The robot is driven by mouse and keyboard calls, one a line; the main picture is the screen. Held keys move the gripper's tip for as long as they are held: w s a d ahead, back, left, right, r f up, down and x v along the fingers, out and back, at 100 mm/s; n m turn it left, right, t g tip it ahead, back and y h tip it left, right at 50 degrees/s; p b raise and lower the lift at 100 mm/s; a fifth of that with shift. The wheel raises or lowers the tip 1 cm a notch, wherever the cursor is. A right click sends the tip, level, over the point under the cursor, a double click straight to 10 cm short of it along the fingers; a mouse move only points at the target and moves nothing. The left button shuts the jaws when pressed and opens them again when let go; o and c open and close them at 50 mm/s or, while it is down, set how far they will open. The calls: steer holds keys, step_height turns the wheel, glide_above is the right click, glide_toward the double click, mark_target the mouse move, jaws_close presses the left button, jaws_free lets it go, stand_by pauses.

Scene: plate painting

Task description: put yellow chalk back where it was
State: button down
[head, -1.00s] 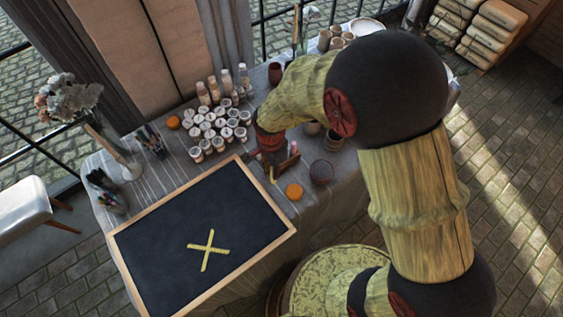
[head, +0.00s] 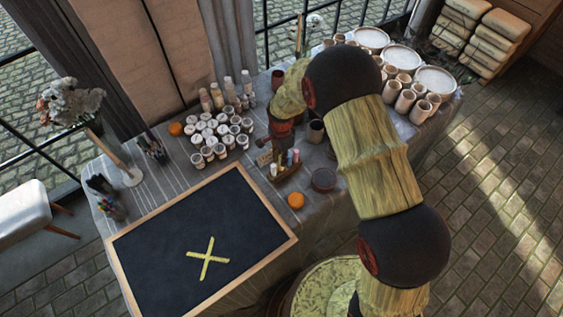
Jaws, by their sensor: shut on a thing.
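My gripper (head: 277,150), dark red, is over the back left part of a small chalk holder (head: 286,174) on the table. It is shut on the yellow chalk, which is small and mostly hidden by the fingers. A pale stick (head: 273,170) shows just below the fingers at the holder's left end; I cannot tell if it is the held chalk or whether it is seated. Pink and blue sticks (head: 291,157) stand in the holder. A black chalkboard (head: 160,235) with a wooden frame carries a yellow X (head: 208,258) and lies left of the holder.
Several paint jars (head: 215,135) stand close behind and left of the gripper. An orange ball-like item (head: 296,200) and a dark round bowl (head: 323,180) sit in front and right of the holder. Cups (head: 405,100) and white plates (head: 435,80) fill the back right.

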steer(key=shift+w+f, duration=0.3)
steer(key=shift+f, duration=1.45)
steer(key=shift+f+b, duration=0.2)
steer(key=shift+b, duration=0.2)
steer(key=c, duration=1.8)
jaws_free()
steer(key=shift+r, duration=0.1)
step_height(320, 180, up, 12)
steer(key=shift+r+p, duration=0.1)
steer(key=shift+p, duration=0.65)
